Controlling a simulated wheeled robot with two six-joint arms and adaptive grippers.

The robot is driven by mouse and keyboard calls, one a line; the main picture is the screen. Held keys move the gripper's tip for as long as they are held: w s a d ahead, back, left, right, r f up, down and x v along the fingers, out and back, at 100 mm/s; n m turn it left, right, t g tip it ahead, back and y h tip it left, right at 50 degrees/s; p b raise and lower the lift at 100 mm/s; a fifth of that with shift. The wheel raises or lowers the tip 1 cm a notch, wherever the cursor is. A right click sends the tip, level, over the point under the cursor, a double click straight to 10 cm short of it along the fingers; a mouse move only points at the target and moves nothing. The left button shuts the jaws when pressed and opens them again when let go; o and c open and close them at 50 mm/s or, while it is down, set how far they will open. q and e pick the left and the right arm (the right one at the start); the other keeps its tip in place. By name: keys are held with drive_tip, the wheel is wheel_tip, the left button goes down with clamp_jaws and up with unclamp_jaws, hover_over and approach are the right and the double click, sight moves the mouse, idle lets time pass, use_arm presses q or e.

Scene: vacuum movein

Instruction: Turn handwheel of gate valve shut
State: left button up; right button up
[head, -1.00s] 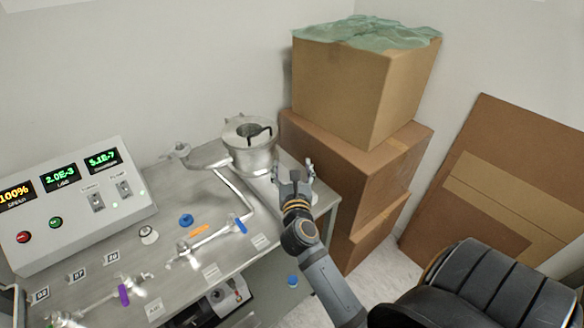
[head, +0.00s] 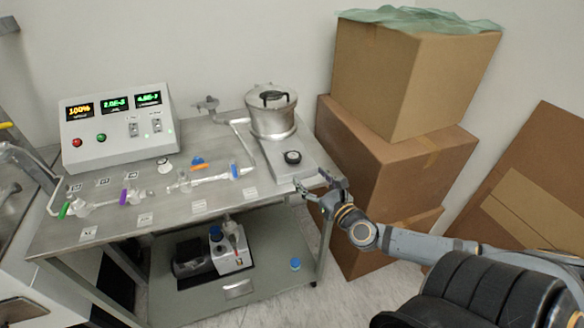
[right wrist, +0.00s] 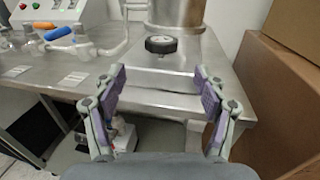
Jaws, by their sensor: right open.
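The black handwheel (head: 292,157) of the gate valve sits on a flat metal valve body (head: 286,172) at the table's right end. It also shows in the right wrist view (right wrist: 161,45), upright and ahead of the fingers. My right gripper (head: 316,190) is open and empty at the table's front right edge, nearer than the handwheel and apart from it. In the right wrist view its purple-padded fingers (right wrist: 160,92) are spread wide, with the handwheel beyond and between them. My left gripper is not in view.
A metal chamber (head: 270,112) stands behind the handwheel. A control box (head: 118,130) is at the table's back left. Glass tubing with coloured taps (head: 123,197) lies along the front. Stacked cardboard boxes (head: 385,150) close off the right side. A pump (head: 230,250) is on the lower shelf.

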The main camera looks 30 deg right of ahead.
sight(297, 163)
drive_tip(key=w, duration=0.1)
drive_tip(key=b, duration=0.1)
drive_tip(key=w, duration=0.1)
drive_tip(key=shift+w+d+f, duration=0.15)
drive_tip(key=shift+w+d, duration=0.1)
drive_tip(key=shift+w, duration=0.05)
drive_tip(key=w, duration=0.3)
drive_tip(key=shift+r, duration=0.25)
drive_tip(key=w+p, duration=0.1)
drive_tip(key=w, duration=0.1)
drive_tip(key=w+p, duration=0.1)
drive_tip(key=shift+w+d+r, duration=0.2)
drive_tip(key=shift+w, duration=0.15)
drive_tip(key=shift+w+a+f, duration=0.1)
drive_tip(key=shift+w+f, duration=0.1)
drive_tip(key=shift+w, duration=0.35)
drive_tip(key=shift+f, duration=0.1)
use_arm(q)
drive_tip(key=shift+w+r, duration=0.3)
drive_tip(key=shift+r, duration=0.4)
use_arm(e)
drive_tip(key=c, duration=1.2)
